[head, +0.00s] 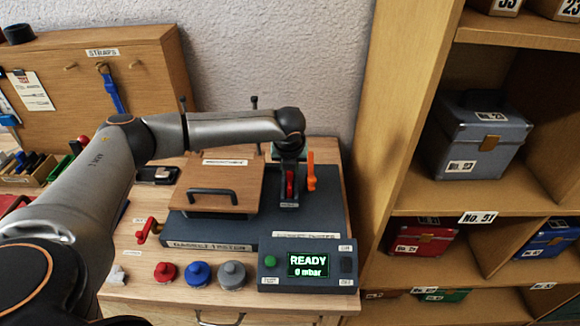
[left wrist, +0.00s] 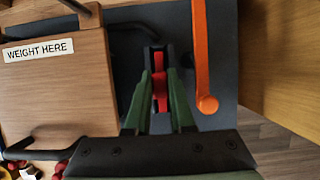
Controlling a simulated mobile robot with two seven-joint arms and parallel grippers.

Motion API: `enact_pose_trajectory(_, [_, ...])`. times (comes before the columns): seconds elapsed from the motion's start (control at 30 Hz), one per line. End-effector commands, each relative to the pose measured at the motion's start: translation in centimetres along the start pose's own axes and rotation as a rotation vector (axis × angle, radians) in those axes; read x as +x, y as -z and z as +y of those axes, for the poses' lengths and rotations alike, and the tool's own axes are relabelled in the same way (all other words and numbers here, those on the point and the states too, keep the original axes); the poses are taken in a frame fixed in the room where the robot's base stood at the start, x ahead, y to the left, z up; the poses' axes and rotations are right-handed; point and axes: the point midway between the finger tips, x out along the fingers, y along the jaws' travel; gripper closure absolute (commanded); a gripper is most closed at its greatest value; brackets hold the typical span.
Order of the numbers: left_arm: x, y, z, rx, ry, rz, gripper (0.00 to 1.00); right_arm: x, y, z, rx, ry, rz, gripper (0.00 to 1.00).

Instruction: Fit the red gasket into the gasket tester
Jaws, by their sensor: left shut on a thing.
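The gasket tester (head: 260,242) is a dark flat base on the wooden bench, with a wooden lid (head: 215,187) that has a black handle. The lid's label reads "WEIGHT HERE" in the left wrist view (left wrist: 40,78). My left gripper (head: 289,192) is over the right part of the tester, and its green fingers (left wrist: 160,88) are shut on a red piece (left wrist: 160,95), seen edge-on, apparently the red gasket. The piece stands at a dark slotted block (left wrist: 155,57); how deep it sits is hidden. An orange lever (head: 311,172) is just right of the gripper. My right gripper is not in view.
A display box (head: 308,268) reading "READY 0 mbar" stands at the front right. Red (head: 165,272), blue (head: 198,273) and grey (head: 231,274) round knobbed pieces are in front. A shelf (head: 400,130) stands right of the bench.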

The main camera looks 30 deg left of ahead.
Motion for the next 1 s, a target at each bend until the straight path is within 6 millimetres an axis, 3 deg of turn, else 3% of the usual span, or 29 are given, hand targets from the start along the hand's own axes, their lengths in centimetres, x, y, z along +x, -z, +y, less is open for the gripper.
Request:
enact_pose_trajectory(0.3, [0.0,0.0,-0.02,0.0,0.0,0.0,1.0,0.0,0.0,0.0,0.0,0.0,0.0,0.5])
enact_pose_trajectory(0.33, [0.0,0.0,-0.02,0.0,0.0,0.0,0.75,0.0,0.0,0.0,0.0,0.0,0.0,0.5])
enact_pose_trajectory(0.6, [0.0,0.0,-0.01,0.0,0.0,0.0,0.45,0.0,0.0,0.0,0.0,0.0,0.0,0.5])
enact_pose_trajectory(0.8, [0.01,0.02,0.0,0.0,0.0,0.001,0.43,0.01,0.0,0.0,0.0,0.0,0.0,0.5])
enact_pose_trajectory(0.93, [0.01,0.02,0.0,0.0,0.0,0.001,0.29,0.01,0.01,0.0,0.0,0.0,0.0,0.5])
enact_pose_trajectory(1.0, [0.01,0.02,0.0,0.0,0.0,0.001,0.29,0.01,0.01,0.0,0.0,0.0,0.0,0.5])
